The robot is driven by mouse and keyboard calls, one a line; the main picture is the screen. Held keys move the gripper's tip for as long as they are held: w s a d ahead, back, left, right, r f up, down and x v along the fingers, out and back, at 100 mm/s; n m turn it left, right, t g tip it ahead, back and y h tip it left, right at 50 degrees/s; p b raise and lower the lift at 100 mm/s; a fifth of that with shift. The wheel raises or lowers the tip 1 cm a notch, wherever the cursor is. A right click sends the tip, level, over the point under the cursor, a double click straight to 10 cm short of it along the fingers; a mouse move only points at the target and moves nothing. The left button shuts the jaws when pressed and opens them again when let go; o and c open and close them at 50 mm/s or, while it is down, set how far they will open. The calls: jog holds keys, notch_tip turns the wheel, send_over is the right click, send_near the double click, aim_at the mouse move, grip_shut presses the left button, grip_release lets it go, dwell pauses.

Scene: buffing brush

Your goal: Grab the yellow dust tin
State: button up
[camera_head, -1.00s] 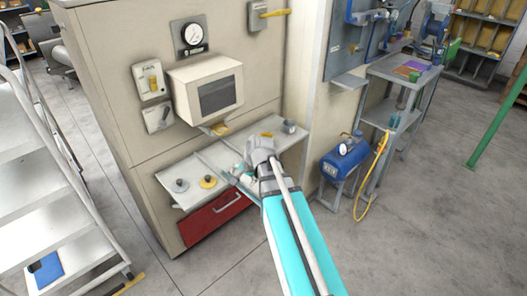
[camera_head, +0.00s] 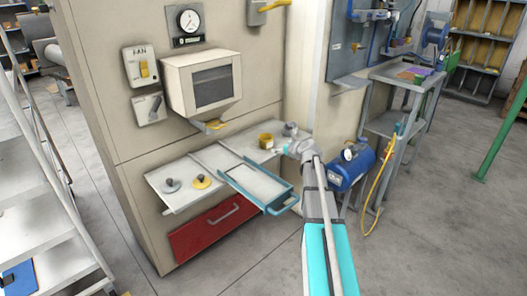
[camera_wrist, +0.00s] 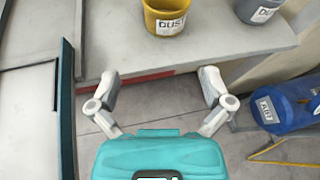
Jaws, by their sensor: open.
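The yellow dust tin (camera_head: 266,141) stands upright on the grey shelf, near its right end. In the wrist view the tin (camera_wrist: 166,20) is at the top centre, its label reading "DUST", with its upper part cut off by the frame edge. My gripper (camera_wrist: 160,82) is open and empty, its two fingers spread wide below the tin in the picture, apart from it. In the head view my arm's end (camera_head: 301,150) is at the shelf's right end, to the right of the tin; the fingers are hard to make out there.
A grey tin (camera_head: 290,129) stands right of the yellow one; it also shows in the wrist view (camera_wrist: 260,8). A teal-rimmed tray (camera_head: 283,203) lies left of my gripper. Two knobbed discs sit farther left. A blue tank (camera_head: 350,168) stands close on the right.

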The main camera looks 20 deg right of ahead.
aim_at(270, 144)
jog(key=shift+w+d+m, duration=0.1)
jog(key=shift+d+m, duration=0.2)
jog(key=shift+d, duration=0.05)
jog(key=shift+f, duration=0.1)
jog(key=shift+b+x, duration=1.65)
jog(key=shift+x, duration=2.65)
jog(key=shift+b+x, duration=0.95)
jog(key=shift+x, duration=1.65)
jog(key=c, duration=0.9)
